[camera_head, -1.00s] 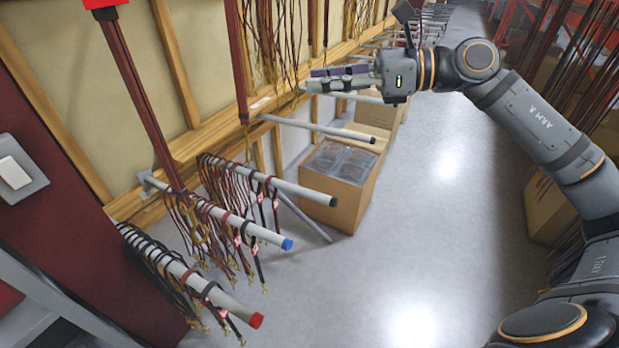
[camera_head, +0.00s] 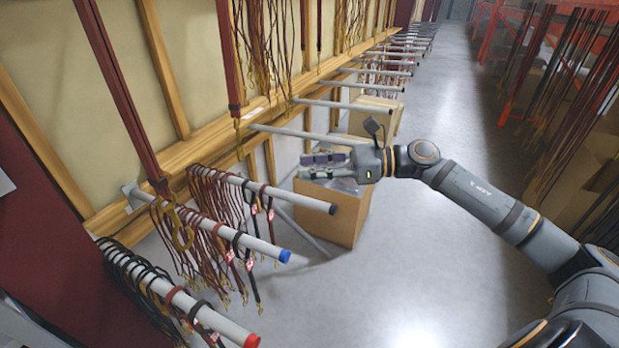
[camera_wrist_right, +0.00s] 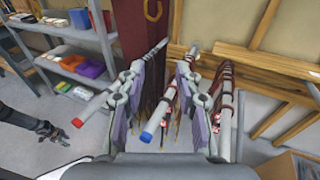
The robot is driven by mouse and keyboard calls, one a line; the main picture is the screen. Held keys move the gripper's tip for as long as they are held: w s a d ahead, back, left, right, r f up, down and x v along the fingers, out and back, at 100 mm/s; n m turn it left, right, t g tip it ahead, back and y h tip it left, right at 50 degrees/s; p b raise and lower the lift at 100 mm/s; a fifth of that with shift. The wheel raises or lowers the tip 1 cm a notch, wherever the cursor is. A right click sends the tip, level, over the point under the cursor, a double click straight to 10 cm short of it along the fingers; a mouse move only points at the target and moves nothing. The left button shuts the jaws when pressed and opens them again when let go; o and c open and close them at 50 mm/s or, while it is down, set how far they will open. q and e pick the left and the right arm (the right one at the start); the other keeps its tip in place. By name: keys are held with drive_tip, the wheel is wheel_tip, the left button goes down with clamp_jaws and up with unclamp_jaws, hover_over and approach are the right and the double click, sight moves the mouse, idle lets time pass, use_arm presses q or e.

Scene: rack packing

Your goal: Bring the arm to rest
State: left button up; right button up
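The blue-tipped peg (camera_wrist_right: 168,112) shows behind that gap. A dark gripper, apparently my left one (camera_wrist_right: 68,140), shows small at the left edge of the wrist view, over the floor. Its fingers are too small to read. My left arm is not in the head view.
Pegs with red (camera_head: 228,330), blue (camera_head: 270,247) and black (camera_head: 305,201) tips stick out from the wall, hung with cords. Shelves (camera_wrist_right: 75,60) hold coloured bins.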

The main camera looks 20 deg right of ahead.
drive_tip(key=shift+f, duration=0.95)
